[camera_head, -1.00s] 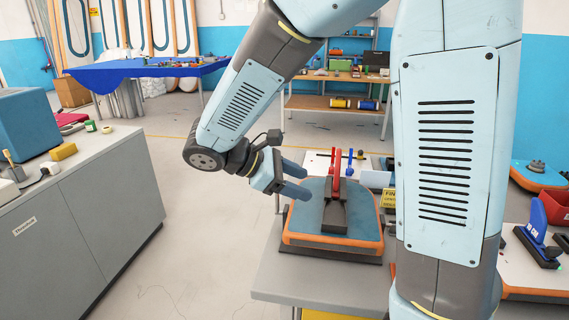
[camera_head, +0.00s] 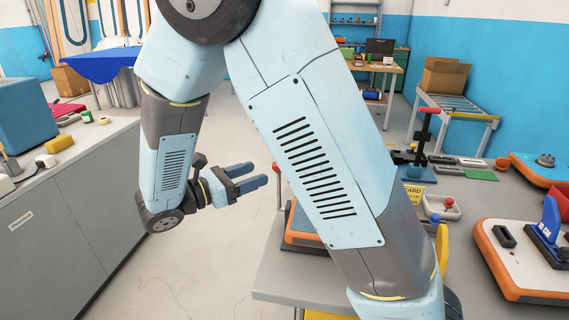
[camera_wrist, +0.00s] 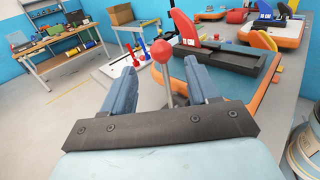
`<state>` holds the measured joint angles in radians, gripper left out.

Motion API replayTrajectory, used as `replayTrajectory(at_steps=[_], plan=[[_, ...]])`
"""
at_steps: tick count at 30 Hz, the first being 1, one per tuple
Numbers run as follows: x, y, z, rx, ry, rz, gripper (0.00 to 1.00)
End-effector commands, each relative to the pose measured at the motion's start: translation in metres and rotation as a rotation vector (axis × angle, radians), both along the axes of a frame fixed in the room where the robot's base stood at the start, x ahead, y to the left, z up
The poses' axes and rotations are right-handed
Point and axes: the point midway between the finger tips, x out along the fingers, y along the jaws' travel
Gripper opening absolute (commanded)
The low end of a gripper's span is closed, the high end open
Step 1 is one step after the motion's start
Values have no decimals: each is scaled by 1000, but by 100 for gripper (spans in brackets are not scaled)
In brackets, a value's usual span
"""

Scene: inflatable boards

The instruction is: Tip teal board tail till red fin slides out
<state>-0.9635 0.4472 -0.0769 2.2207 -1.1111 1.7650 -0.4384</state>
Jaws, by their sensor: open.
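The teal board with an orange edge (camera_head: 302,228) is mostly hidden behind my arm in the head view. In the wrist view its teal top (camera_wrist: 232,83) lies flat on the grey table, with a black fin box (camera_wrist: 228,60) on it. The red fin (camera_wrist: 183,27) stands upright at the box's far left end. My gripper (camera_head: 260,175) is open, left of the board and apart from it. In the wrist view a red ball knob on a metal stem (camera_wrist: 163,52) shows between my open fingers (camera_wrist: 160,78); I cannot tell whether they touch it.
A white board with an orange edge and blue fin (camera_head: 550,235) lies at the right. A yellow card (camera_head: 414,194) and small tray (camera_head: 441,207) are behind my arm. A grey cabinet (camera_head: 70,200) stands left, with open floor between.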

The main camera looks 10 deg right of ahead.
Motion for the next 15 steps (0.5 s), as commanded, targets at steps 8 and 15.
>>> replayTrajectory(at_steps=[8,15], plan=[[19,-48,0,1,0,-5,59],[33,-80,0,1,0,-6,59]])
